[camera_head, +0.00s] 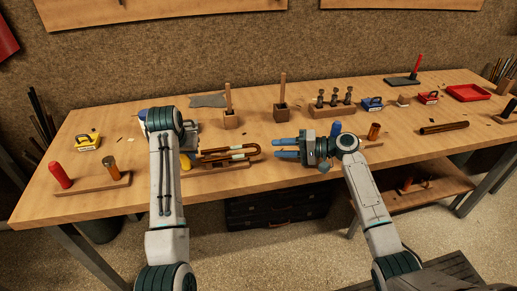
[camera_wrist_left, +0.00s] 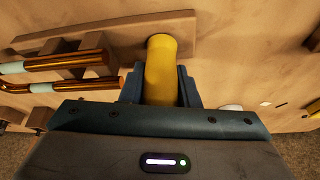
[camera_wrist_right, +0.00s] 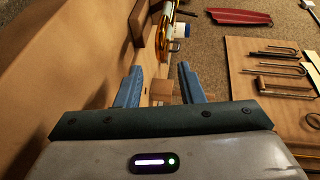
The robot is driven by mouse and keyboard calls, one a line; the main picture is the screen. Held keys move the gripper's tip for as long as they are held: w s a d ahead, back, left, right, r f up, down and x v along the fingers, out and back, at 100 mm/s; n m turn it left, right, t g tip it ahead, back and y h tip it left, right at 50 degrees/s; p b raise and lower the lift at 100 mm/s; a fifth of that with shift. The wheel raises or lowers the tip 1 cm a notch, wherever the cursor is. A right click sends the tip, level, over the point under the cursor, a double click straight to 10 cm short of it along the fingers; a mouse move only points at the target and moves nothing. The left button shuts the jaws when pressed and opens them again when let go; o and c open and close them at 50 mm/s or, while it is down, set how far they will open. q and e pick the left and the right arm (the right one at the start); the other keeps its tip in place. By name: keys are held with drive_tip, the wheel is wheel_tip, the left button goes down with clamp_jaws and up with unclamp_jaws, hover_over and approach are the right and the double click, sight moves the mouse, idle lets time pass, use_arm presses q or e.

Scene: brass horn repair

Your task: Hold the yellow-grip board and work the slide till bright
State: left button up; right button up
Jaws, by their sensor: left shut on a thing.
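The yellow grip (camera_wrist_left: 161,68) stands between the fingers of my left gripper (camera_wrist_left: 160,88), which is shut on it. Its wooden board (camera_wrist_left: 95,36) lies behind it in the left wrist view. In the head view, my left arm partly hides the yellow grip (camera_head: 185,161). The slide (camera_head: 232,152), a copper-coloured U-shaped tube with pale bands, lies just right of it; its tubes also show in the left wrist view (camera_wrist_left: 62,61). My right gripper (camera_head: 288,148) is open and empty, right of the slide's bend, fingers pointing left; its parted fingers show in the right wrist view (camera_wrist_right: 158,85).
A board with a red grip (camera_head: 60,175) lies at the left, near a yellow tin (camera_head: 88,142). Wooden blocks with upright rods (camera_head: 230,121), a blue tin (camera_head: 372,104), a red tin (camera_head: 428,98) and a red tray (camera_head: 468,93) stand farther back.

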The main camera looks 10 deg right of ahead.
sight(258, 147)
drive_tip(key=x, duration=0.7)
drive_tip(key=shift+w+a+f, duration=0.1)
drive_tip(key=shift+w+a, duration=0.05)
drive_tip(key=shift+a, duration=0.15)
clamp_jaws()
